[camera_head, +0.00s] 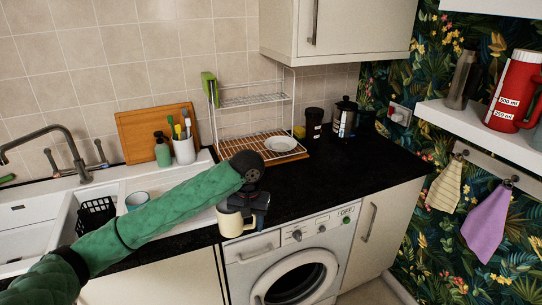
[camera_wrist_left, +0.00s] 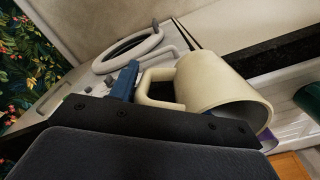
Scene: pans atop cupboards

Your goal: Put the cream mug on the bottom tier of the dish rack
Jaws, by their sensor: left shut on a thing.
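The cream mug (camera_head: 231,223) hangs from my left gripper (camera_head: 249,203), in front of the counter edge above the washing machine's left side. The left wrist view shows the mug (camera_wrist_left: 222,84) up close, its handle between the jaws, with one blue fingertip (camera_wrist_left: 125,82) beside the handle. My left gripper is shut on the mug's handle. The dish rack (camera_head: 295,98) stands on the counter against the back wall, beyond the gripper. Its bottom tier (camera_head: 238,147) holds a white plate (camera_head: 281,144) on the right; my wrist hides part of its front. My right gripper is out of view.
A washing machine (camera_head: 336,238) sits under the black counter (camera_head: 333,166). Left are the sink with a black basket (camera_head: 95,215) and a pale cup (camera_head: 137,200), a utensil holder (camera_head: 184,150) and a soap bottle (camera_head: 162,152). Dark canisters (camera_head: 314,122) stand right of the rack.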

